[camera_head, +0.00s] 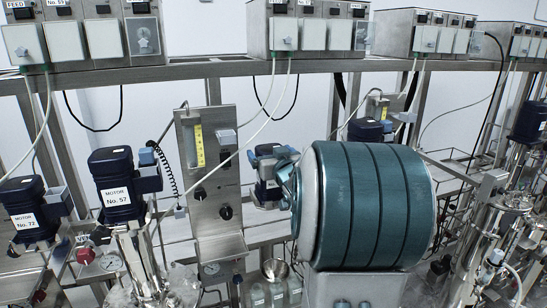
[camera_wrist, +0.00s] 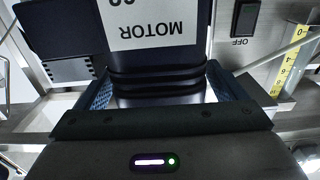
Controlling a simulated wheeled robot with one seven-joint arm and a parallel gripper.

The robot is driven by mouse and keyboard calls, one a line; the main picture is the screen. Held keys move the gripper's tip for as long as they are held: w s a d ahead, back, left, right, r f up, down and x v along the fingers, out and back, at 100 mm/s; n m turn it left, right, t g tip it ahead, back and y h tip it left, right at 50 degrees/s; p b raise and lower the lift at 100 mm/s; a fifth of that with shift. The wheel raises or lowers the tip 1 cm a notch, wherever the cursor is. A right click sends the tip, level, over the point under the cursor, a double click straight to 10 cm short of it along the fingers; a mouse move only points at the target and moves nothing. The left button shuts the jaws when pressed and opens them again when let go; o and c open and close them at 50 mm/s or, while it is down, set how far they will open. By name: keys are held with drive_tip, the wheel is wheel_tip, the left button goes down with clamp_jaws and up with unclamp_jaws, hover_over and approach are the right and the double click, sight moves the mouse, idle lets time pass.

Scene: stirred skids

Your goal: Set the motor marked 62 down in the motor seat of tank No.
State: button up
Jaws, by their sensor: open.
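A dark blue motor (camera_wrist: 60,25) fills the upper part of the wrist view. Its white label reads MOTOR upside down, with the number cut off at the top edge. My gripper (camera_wrist: 158,88) is open, with one blue padded finger on each side of the motor's ribbed lower part. Light gaps show between fingers and motor. No motor seat can be made out clearly.
Motor No. 57 (camera_head: 115,190) and motor No. 72 (camera_head: 28,210) stand at left. A steel panel (camera_head: 212,210) with knobs and a yellow gauge is beside the middle motor. Control boxes (camera_head: 80,35) line the shelf above, with cables hanging down. Steel vessels (camera_head: 475,250) crowd the right.

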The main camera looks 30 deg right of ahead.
drive_tip(key=c, duration=1.3)
drive_tip(key=shift+r, duration=0.2)
drive_tip(key=c, duration=0.3)
drive_tip(key=shift+r+p, duration=0.45)
drive_tip(key=shift+r, duration=0.15)
drive_tip(key=shift+r+p, duration=1)
drive_tip(key=shift+r, duration=0.25)
